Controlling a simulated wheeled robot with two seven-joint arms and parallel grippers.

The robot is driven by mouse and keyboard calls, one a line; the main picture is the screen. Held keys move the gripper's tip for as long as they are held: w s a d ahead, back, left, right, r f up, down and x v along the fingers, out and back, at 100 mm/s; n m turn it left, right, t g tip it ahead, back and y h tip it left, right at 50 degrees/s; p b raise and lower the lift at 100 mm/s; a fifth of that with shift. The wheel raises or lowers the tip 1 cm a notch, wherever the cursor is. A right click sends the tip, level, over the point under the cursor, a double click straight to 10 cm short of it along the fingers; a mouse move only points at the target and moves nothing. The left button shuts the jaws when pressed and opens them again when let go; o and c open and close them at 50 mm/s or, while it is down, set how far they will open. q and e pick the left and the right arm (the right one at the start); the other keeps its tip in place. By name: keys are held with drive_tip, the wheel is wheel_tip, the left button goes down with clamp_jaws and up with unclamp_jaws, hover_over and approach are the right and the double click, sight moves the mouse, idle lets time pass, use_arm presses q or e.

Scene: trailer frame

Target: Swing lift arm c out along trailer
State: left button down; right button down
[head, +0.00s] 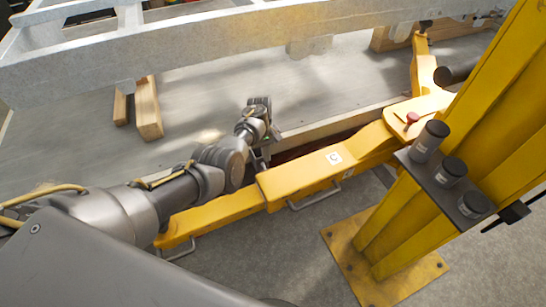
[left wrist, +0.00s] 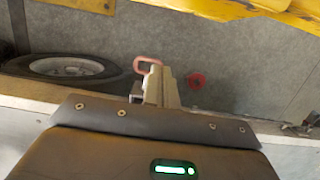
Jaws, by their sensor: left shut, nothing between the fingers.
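Yellow lift arm c (head: 300,176), with a white "C" label, runs from the yellow post at the right down to the lower left. It has metal loop handles on its near side. A yellow beam, probably this arm, crosses the top of the left wrist view (left wrist: 225,8). My left gripper (head: 262,160) is on the trailer side of the arm, close to its upper edge; I cannot tell whether it touches. In the left wrist view the fingers (left wrist: 160,86) are together with nothing between them, apart from the yellow beam. My right gripper is not in view.
The yellow post (head: 440,200) stands on a bolted base plate at the right. The grey trailer frame (head: 220,45) spans the top. Wooden blocks (head: 148,108) stand beneath it. Grey floor is clear below the arm.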

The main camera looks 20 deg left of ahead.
use_arm(q)
drive_tip(key=v, duration=0.9)
drive_tip(key=shift+b, duration=0.35)
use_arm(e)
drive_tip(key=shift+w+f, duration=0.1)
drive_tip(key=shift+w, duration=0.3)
use_arm(q)
drive_tip(key=shift+s+r, duration=0.15)
